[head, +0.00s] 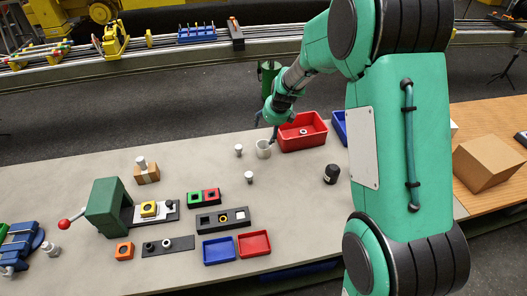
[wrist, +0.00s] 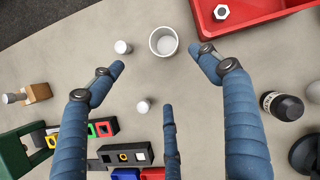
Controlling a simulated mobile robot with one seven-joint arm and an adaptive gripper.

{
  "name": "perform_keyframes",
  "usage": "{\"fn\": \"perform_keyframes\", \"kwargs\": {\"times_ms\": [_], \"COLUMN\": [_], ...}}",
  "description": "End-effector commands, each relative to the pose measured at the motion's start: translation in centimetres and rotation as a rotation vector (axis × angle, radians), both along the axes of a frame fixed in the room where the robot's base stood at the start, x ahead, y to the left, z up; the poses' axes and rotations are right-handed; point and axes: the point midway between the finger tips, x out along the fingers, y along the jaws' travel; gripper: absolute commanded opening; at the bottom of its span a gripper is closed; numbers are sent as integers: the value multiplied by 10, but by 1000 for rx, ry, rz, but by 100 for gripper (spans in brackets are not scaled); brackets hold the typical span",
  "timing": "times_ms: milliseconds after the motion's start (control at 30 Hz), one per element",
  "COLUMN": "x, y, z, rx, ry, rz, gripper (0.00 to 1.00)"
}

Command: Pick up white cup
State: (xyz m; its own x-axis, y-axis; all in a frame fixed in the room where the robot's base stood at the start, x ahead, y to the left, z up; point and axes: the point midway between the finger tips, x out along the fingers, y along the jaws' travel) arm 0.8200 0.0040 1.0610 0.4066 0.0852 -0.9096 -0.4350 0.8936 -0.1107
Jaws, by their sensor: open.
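The white cup (head: 263,151) stands upright on the grey table, just left of the red tray. In the wrist view the cup (wrist: 163,41) shows its round open rim and looks empty, at the top middle. My gripper (head: 266,131) is just above and behind the cup in the head view, with a finger close to its rim. In the wrist view my gripper (wrist: 157,62) has its blue fingers spread apart with nothing between them. The cup lies just beyond the fingertips there, and I cannot tell whether any finger touches it.
A red tray (head: 302,146) with a nut in it stands right beside the cup. Two small white pieces (head: 238,149) (head: 249,177) stand to the left and front. A black jar (head: 331,174) is to the right. Coloured blocks and a green press (head: 107,205) occupy the left.

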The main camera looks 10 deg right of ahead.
Motion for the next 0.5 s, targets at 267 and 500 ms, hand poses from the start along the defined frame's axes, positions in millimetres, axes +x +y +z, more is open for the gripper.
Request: {"fn": "perform_keyframes", "kwargs": {"times_ms": [267, 500], "x": [28, 33], "y": [-4, -5], "z": [-55, -63], "rx": [92, 109], "ry": [28, 30], "rz": [-219, -259], "gripper": [76, 76]}}
